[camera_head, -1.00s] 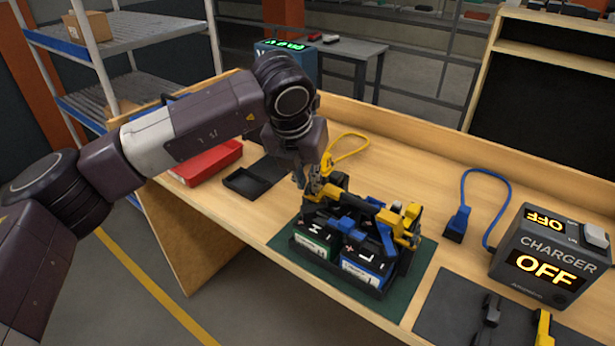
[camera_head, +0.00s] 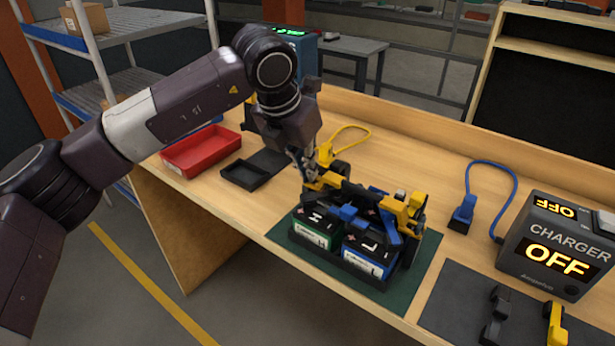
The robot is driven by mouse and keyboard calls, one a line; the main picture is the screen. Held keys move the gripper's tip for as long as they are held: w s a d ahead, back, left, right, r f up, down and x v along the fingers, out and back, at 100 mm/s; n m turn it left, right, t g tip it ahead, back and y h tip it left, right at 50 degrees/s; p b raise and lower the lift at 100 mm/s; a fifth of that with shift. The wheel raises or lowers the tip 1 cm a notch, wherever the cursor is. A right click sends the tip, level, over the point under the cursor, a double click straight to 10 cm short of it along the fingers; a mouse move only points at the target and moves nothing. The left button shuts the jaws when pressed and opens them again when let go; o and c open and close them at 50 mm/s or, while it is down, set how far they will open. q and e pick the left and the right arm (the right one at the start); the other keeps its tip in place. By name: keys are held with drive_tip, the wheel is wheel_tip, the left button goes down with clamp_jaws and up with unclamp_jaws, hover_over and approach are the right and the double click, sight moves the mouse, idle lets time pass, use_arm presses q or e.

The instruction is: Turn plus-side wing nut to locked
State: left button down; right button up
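A battery unit with a green-labelled H battery (camera_head: 312,231) and a blue-labelled L battery (camera_head: 366,258) stands on a dark green mat (camera_head: 425,270). Yellow parts lie across its top, one at the left (camera_head: 328,181) and one at the right (camera_head: 402,213), with a blue part (camera_head: 350,213) between the batteries. My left gripper (camera_head: 309,172) points down at the unit's back left corner, close to the left yellow part. Its fingers are small and dark, so contact and opening cannot be told. I cannot make out the wing nut. My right gripper is out of view.
A charger (camera_head: 552,240) reading OFF stands at the right, beside a blue cable plug (camera_head: 462,213). A dark mat (camera_head: 455,297) with a black and a yellow tool lies in front. A red tray (camera_head: 203,150) and a black tray (camera_head: 245,176) sit at the left.

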use_arm(q)
drive_tip(key=shift+m, duration=0.3)
drive_tip(key=c, duration=2.4)
unclamp_jaws()
drive_tip(key=shift+r, duration=0.15)
drive_tip(key=v, duration=1.1)
drive_tip(key=shift+a+r, duration=0.25)
drive_tip(key=shift+r, duration=0.15)
